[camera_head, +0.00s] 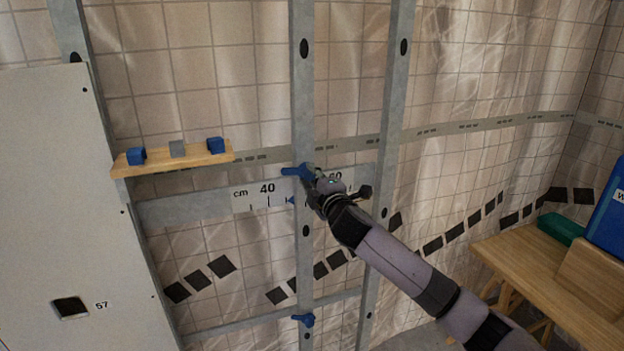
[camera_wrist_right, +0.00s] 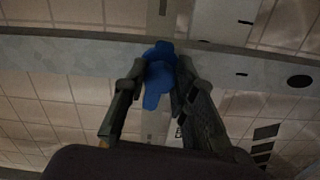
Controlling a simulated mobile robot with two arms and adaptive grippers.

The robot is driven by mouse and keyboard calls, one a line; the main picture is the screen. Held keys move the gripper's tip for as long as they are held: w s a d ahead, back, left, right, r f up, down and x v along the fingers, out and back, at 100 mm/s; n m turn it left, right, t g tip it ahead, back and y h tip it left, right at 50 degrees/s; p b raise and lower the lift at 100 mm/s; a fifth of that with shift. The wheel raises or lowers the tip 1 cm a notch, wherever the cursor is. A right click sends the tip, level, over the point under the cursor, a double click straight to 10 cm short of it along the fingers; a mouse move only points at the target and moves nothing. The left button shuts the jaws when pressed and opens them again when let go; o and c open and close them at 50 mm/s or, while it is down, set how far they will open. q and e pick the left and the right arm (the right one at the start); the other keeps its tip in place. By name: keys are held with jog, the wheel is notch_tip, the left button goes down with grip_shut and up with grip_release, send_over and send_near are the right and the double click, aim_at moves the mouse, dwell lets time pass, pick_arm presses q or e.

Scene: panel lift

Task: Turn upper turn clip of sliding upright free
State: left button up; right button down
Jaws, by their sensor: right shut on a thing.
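The sliding upright (camera_head: 303,110) is a grey metal stud with dark oval holes, standing across a measuring rail (camera_head: 215,205) marked "cm 40" and "60". Its blue upper turn clip (camera_head: 291,171) sits where upright and rail cross, one end pointing left. My right gripper (camera_head: 313,180) is at this clip and covers its right part. In the right wrist view, the blue clip (camera_wrist_right: 158,75) stands between the two dark fingers of my gripper (camera_wrist_right: 158,82), which are shut on it. A blue lower turn clip (camera_head: 303,320) sits further down the upright. My left gripper is not in view.
A second grey upright (camera_head: 390,120) stands to the right. A white panel (camera_head: 60,200) marked 57 is at left. A small wooden shelf (camera_head: 195,161) holds blue and grey blocks. A wooden table (camera_head: 530,270) with green and blue items stands at right.

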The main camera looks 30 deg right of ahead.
jog(key=shift+f+m, duration=0.15)
jog(key=shift+m, duration=2.05)
jog(key=c, duration=1.3)
grip_release()
jog(key=v, duration=1.2)
